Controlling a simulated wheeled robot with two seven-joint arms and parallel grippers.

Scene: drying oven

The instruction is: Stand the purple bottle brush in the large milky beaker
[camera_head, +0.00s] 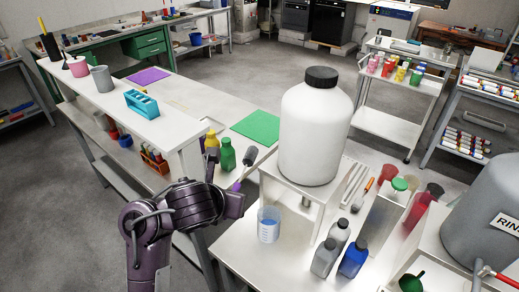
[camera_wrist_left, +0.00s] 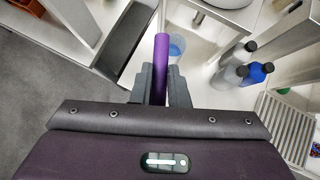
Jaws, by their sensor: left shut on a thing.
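My left gripper (camera_head: 233,201) is shut on the purple bottle brush (camera_head: 238,184), holding it above the bench just left of the beaker. The brush's dark head (camera_head: 250,156) points up and slightly right in the head view. In the left wrist view the purple handle (camera_wrist_left: 161,62) rises between the fingers (camera_wrist_left: 160,88). The milky beaker (camera_head: 269,224), with blue showing on its wall, stands upright on the white bench; it also shows in the left wrist view (camera_wrist_left: 177,46), beside the handle. The brush and beaker appear apart. My right gripper is not in view.
A large white jug (camera_head: 316,130) with a black cap stands on a raised stand behind the beaker. Grey and blue bottles (camera_head: 353,258) stand to its right. Green (camera_head: 228,154) and yellow bottles stand behind my gripper. The bench front is clear.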

